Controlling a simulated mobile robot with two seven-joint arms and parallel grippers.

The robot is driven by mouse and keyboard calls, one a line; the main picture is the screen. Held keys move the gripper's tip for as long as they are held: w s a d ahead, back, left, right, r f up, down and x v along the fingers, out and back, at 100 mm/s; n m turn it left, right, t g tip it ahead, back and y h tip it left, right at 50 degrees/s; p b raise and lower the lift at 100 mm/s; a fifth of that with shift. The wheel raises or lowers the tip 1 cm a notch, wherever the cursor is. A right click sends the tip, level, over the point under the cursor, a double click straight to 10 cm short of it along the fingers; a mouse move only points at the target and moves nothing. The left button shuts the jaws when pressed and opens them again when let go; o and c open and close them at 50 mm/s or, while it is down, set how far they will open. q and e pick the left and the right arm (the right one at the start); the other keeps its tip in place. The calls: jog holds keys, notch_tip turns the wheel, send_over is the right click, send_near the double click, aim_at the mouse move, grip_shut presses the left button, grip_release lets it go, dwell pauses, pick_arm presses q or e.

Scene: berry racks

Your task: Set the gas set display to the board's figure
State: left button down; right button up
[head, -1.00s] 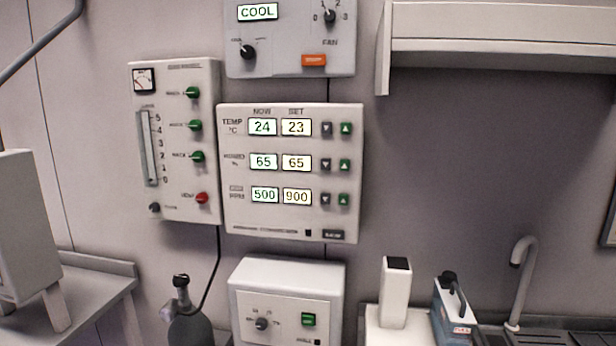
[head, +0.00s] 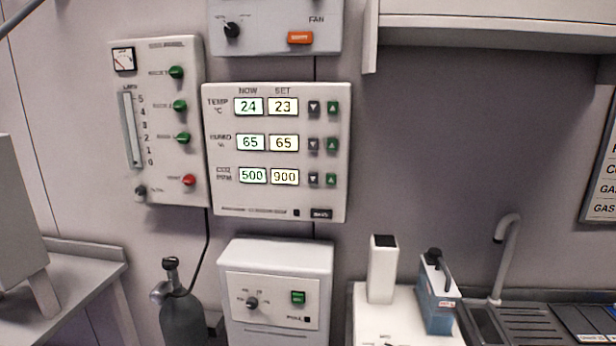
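The climate panel (head: 230,203) is on the wall left of centre, with NOW and SET columns. Its gas row, labelled CO2 PPM, has a NOW display (head: 253,175) reading 500 and a gas set display (head: 285,177) reading 900. Right of it are a dark down button (head: 314,179) and a green up button (head: 331,180). The temperature row reads 24 and 23; the humidity row reads 65 and 65. A board (head: 602,185) is cut off at the right edge; a line starting "GAS" shows, but no figure is visible. Neither gripper is in view.
A gas panel (head: 155,190) with green knobs hangs left of the climate panel, and a fan unit (head: 270,40) above it. Below are a white box (head: 280,260) and a grey gas bottle (head: 185,318). A counter with a sink (head: 520,320) lies at lower right.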

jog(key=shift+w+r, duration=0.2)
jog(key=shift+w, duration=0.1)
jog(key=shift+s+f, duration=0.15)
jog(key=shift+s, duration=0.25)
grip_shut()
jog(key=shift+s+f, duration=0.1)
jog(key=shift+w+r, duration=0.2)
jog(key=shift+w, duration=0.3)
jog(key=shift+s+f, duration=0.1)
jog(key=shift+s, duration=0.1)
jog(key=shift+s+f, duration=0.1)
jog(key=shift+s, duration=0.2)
